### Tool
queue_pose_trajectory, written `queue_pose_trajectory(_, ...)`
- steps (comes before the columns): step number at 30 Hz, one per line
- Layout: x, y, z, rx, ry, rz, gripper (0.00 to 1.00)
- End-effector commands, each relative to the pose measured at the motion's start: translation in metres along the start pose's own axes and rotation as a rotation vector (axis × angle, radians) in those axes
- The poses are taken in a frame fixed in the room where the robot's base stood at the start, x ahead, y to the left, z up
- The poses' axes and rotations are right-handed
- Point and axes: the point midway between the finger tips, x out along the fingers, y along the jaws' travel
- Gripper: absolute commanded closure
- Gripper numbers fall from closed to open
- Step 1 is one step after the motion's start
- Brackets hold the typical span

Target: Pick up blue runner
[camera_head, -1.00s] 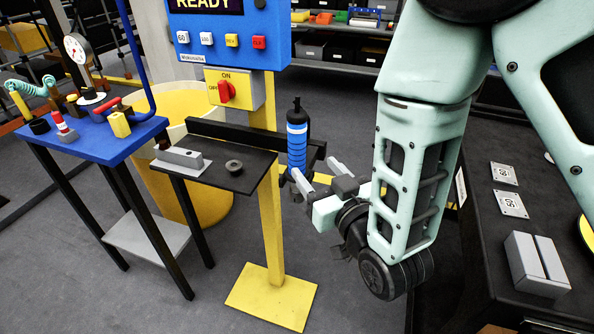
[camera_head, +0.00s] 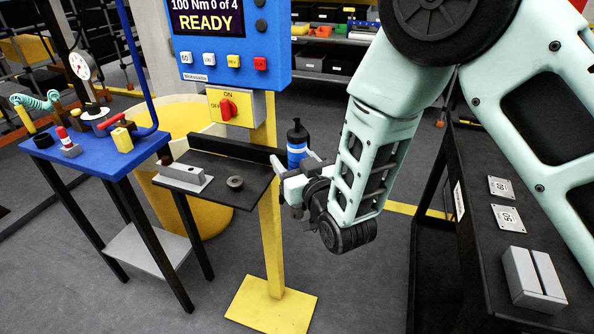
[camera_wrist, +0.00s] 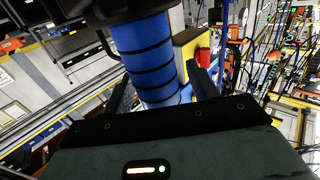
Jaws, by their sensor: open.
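The blue runner (camera_head: 297,150) is a blue cylinder with black bands and a black top. It stands upright at the right end of a black shelf on the yellow post; my gripper hides its lower part. My gripper (camera_head: 300,165) is open at the runner, coming from the right. In the wrist view the runner (camera_wrist: 146,58) fills the space between the two dark fingers, one on each side. I cannot tell whether either finger touches it.
A blue table (camera_head: 90,150) with tools stands left. A dark bench (camera_head: 480,245) with plates is at right.

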Motion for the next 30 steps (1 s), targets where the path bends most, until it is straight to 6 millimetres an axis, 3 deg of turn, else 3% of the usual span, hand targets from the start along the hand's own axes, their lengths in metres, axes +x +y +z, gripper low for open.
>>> queue_pose_trajectory(6, 0.001, 0.0, 0.001, 0.0, -0.001, 0.0, 0.41)
queue_pose_trajectory(12, 0.001, 0.0, 0.001, 0.0, 0.0, 0.0, 0.97)
queue_pose_trajectory(13, 0.001, 0.0, 0.0, 0.0, 0.0, 0.0, 1.0)
queue_pose_trajectory(24, 0.001, 0.0, -0.004, 0.001, 0.005, 0.0, 1.0)
queue_pose_trajectory(30, 0.001, 0.0, -0.015, 0.001, 0.008, 0.0, 1.0)
